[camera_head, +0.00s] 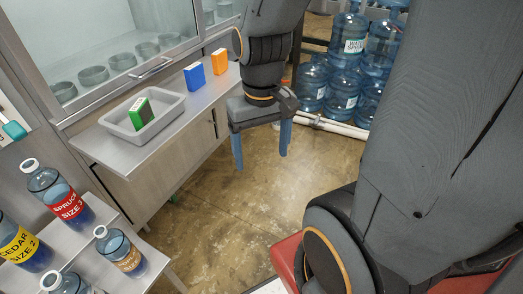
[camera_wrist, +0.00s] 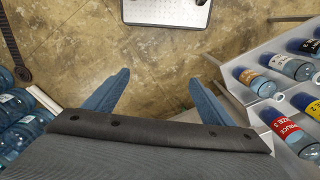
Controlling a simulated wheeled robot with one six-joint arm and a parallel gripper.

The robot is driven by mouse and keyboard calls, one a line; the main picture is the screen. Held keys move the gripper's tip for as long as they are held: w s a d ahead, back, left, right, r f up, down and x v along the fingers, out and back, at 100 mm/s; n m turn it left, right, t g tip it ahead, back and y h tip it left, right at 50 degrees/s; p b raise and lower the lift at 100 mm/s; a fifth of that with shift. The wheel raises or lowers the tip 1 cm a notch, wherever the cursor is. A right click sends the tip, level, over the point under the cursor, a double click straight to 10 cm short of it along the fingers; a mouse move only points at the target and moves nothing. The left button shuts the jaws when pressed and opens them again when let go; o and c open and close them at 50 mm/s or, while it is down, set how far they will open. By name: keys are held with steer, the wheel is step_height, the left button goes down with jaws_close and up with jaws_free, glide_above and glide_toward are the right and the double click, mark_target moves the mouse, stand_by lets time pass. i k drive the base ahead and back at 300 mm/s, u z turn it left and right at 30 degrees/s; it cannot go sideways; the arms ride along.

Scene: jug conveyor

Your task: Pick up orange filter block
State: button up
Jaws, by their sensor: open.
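The orange filter block (camera_head: 219,61) stands upright on the grey counter, at the back end, to the right of a blue block. My gripper (camera_head: 261,160) hangs in front of the counter over open floor, pointing down, to the right of and nearer than the orange block. Its two blue fingers are apart with nothing between them. In the wrist view my gripper (camera_wrist: 158,90) is open above bare floor. The orange block does not show in the wrist view.
A blue block (camera_head: 195,77) stands on the counter (camera_head: 170,125). A green block (camera_head: 141,113) leans in a grey tray (camera_head: 113,124). A glass cabinet (camera_head: 120,40) is behind. Labelled jugs stand on a stepped rack at left; large water bottles (camera_head: 350,45) are stacked at back.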

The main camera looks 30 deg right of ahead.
mark_target(219, 58)
steer(key=z, duration=0.45)
steer(key=i, duration=1.6)
steer(key=u, duration=0.4)
